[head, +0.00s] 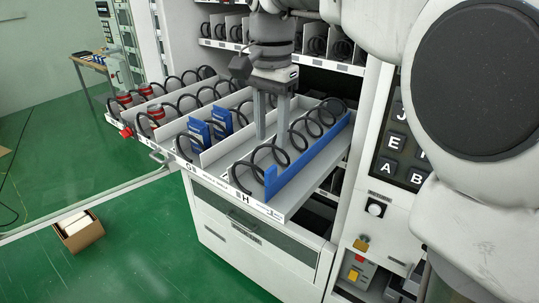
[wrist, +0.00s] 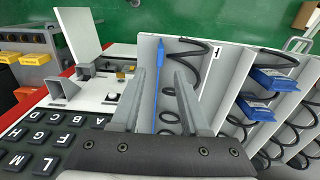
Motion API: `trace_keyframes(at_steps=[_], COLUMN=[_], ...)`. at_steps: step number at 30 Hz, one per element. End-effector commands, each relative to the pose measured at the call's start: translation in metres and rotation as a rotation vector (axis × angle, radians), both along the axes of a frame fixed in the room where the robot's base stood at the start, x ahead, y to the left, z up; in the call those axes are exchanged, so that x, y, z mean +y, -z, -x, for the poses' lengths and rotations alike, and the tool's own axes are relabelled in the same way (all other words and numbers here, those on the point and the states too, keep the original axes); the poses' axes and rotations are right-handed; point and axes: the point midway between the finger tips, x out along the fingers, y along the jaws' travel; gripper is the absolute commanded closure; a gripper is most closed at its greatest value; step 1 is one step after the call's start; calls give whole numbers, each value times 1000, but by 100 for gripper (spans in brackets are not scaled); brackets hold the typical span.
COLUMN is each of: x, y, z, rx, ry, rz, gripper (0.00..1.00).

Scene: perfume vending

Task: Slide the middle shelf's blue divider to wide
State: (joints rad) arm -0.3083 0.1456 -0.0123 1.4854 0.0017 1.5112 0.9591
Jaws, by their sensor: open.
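The blue divider (head: 310,155) stands upright along the right side of the pulled-out shelf (head: 300,205), beside a black coil (head: 295,135). My gripper (head: 271,138) is open and empty, pointing down over the shelf. In the head view its fingers show to the left of the divider, over the coil's lane. In the wrist view the gripper (wrist: 157,65) has the thin top edge of the blue divider (wrist: 160,85) showing between its two fingers. I cannot tell how far the fingertips are from the divider, and I see no contact.
Blue packs (head: 221,121) and red items (head: 156,112) stand in the lanes to the left, between white dividers. An upper shelf (head: 222,44) with coils is behind. A keypad panel (head: 397,140) is at the right. A cardboard box (head: 79,232) lies on the green floor.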

Motion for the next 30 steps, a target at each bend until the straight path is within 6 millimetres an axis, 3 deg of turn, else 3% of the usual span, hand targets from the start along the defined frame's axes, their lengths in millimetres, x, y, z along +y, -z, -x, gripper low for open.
trace_keyframes(at_steps=[6,12,18,26,30], x=[0,0,0,0,0], y=[49,79,91,92,92], z=[1,1,0,0,0], rx=[3,3,0,-1,-1], ry=[0,-1,-1,-1,-1], rz=[1,0,0,-1,-1], gripper=[55,55,55,55,78])
